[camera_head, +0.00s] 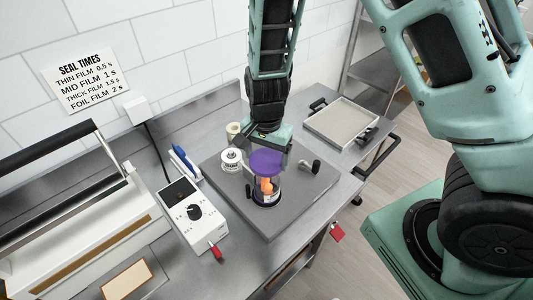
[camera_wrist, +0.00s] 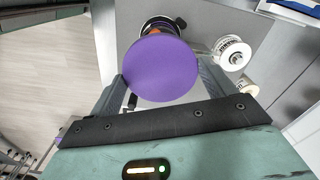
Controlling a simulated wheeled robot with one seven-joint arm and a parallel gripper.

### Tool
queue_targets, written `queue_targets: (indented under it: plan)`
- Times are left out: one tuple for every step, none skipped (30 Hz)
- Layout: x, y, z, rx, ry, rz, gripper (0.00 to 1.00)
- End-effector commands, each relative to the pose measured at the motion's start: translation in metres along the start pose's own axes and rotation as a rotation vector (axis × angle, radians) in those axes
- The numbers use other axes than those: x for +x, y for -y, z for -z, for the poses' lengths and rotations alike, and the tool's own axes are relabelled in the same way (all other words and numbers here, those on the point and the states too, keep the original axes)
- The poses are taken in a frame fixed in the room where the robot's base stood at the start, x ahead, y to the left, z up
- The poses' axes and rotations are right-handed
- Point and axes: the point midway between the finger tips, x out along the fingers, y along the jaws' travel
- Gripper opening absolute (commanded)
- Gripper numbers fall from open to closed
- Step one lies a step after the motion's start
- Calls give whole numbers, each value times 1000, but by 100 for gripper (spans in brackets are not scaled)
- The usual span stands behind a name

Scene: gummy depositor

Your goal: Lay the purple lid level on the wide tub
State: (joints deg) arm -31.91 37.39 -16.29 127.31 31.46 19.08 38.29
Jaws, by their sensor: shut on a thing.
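The purple lid (camera_head: 266,163) is a round disc. My gripper (camera_head: 268,146) comes down from above and is shut on it; the lid also shows between the fingers in the wrist view (camera_wrist: 160,68). The wide tub (camera_head: 267,193) is clear with orange contents and stands on the grey plate below the lid. In the wrist view the tub (camera_wrist: 160,23) shows only partly, beyond the lid's top edge, so the lid looks offset from it there. In the head view the lid overlaps the tub's top. Whether they touch, I cannot tell.
White spools (camera_head: 231,160) stand left of the tub on the grey plate (camera_head: 292,212). A white control box (camera_head: 200,218) with a dial lies further left, beside a large sealer (camera_head: 70,225). A shallow tray (camera_head: 340,119) sits at the back right.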

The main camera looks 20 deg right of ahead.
Motion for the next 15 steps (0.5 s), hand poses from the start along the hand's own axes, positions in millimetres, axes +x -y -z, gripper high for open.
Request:
queue_targets:
  plan:
    - [4,0,0,0,0,-1,59]
    - [6,0,0,0,0,-1,59]
    - [9,0,0,0,0,-1,59]
    - [11,0,0,1,0,-1,59]
    - [14,0,0,1,0,-1,59]
    - [18,0,0,1,0,-1,59]
    - [20,0,0,1,0,-1,59]
    - [24,0,0,1,0,-1,59]
    - [28,0,0,1,0,0,59]
    - [31,0,0,1,0,0,59]
    - [34,0,0,1,0,0,59]
    - [39,0,0,1,0,0,59]
    - [42,0,0,1,0,0,59]
    - [45,0,0,1,0,0,59]
    - [49,0,0,1,0,0,59]
